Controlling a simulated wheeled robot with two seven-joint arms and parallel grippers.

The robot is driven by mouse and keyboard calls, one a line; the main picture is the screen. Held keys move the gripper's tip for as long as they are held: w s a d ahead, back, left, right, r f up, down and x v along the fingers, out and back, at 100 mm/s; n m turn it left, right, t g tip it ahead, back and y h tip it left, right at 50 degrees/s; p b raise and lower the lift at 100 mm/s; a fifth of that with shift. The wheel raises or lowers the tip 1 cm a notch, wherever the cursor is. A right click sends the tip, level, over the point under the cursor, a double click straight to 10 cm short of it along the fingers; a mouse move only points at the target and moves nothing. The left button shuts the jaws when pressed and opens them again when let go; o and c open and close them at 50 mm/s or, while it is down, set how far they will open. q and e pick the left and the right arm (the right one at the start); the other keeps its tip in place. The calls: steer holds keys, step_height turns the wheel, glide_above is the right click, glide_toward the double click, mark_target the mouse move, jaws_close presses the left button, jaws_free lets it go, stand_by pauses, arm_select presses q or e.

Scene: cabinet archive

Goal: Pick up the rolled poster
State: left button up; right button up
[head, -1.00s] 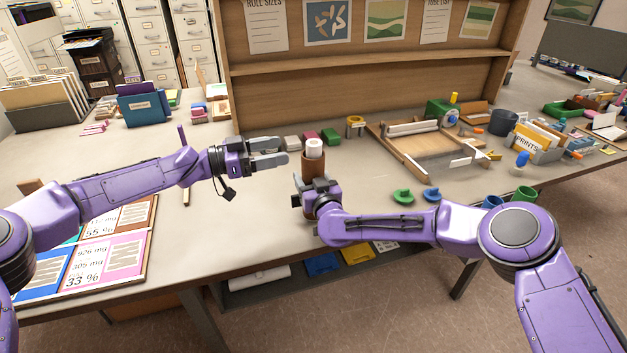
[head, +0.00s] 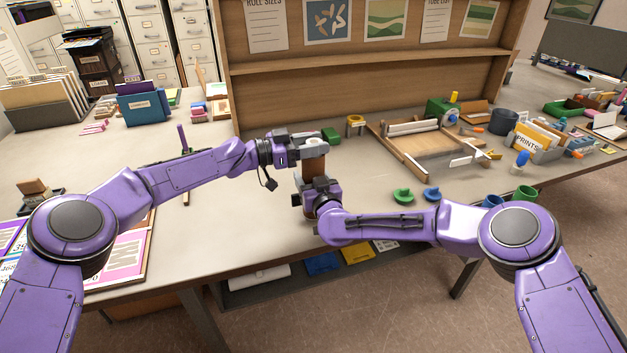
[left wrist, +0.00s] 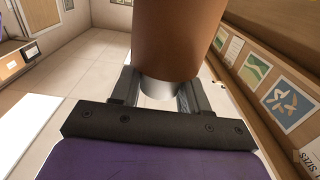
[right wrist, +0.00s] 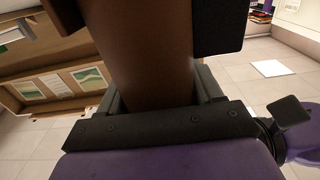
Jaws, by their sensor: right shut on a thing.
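The rolled poster is a white roll (head: 315,141) whose end sticks out of the top of an upright brown tube (head: 314,168). My right gripper (head: 312,187) is shut on the tube, whose brown wall also fills the middle of the right wrist view (right wrist: 145,65). My left gripper (head: 308,146) is at the tube's top with its fingers on either side of the white roll end. In the left wrist view, the roll end (left wrist: 168,89) lies between the open fingers, under the brown tube (left wrist: 180,40). Most of the poster is hidden inside the tube.
A wooden tray (head: 425,150) stands to the right on the table. Green (head: 403,195) and blue (head: 432,194) caps lie near the front edge. A small green block (head: 331,135) and a yellow-topped tape stand (head: 355,121) stand behind the grippers. A wooden shelf back (head: 370,90) rises behind.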

arm_select(q)
jaws_close()
step_height(320, 180, up, 24)
stand_by(1.3)
arm_select(e)
steer(key=o, duration=1.2)
steer(key=shift+o, duration=0.2)
